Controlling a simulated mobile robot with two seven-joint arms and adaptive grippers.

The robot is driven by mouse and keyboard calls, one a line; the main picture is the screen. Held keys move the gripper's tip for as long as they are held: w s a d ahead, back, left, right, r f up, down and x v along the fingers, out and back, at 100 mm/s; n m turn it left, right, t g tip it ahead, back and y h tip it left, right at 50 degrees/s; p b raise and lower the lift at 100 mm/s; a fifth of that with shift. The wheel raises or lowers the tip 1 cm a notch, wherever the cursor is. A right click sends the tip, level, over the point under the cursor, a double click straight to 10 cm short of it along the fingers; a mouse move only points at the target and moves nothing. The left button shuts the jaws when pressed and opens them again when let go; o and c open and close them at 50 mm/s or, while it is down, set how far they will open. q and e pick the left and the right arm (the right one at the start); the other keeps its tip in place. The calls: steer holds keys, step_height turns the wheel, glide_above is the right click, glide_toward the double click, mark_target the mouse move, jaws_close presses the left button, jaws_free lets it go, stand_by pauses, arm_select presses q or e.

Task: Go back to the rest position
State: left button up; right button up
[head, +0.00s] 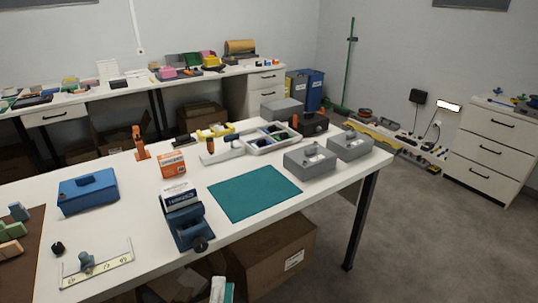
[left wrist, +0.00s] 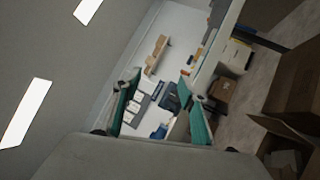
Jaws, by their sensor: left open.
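My left gripper (head: 222,290) shows only as a small white and teal part at the bottom edge of the head view, in front of the near table edge. In the left wrist view its two teal fingers stand wide apart, with nothing between them (left wrist: 162,108). That view is tilted and looks across the room towards a white worktop and the wall. The rest of the left gripper is outside the head view. My right gripper is not in either view.
The white table (head: 135,205) holds a teal mat (head: 254,192), blue case (head: 88,192), tape dispenser (head: 188,225), orange box (head: 172,164) and grey metal boxes (head: 310,160). A cardboard carton (head: 270,260) stands below. Floor on the right is clear (head: 430,240).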

arm_select(q)
steer(key=s+f+m+g+h+p, duration=0.35)
steer(key=f+m+g+h, duration=0.45)
steer(key=m, duration=1)
steer(key=s+a+f+m+g+y+p, duration=0.2)
steer(key=s+a+f+m+g+y, duration=0.2)
steer(key=s+a+f, duration=0.3)
steer(key=a+f+m+y, duration=0.1)
steer(key=a+f, duration=0.2)
steer(key=f, duration=0.2)
steer(key=shift+a+f+p, duration=0.2)
steer(key=shift+a+p, duration=0.1)
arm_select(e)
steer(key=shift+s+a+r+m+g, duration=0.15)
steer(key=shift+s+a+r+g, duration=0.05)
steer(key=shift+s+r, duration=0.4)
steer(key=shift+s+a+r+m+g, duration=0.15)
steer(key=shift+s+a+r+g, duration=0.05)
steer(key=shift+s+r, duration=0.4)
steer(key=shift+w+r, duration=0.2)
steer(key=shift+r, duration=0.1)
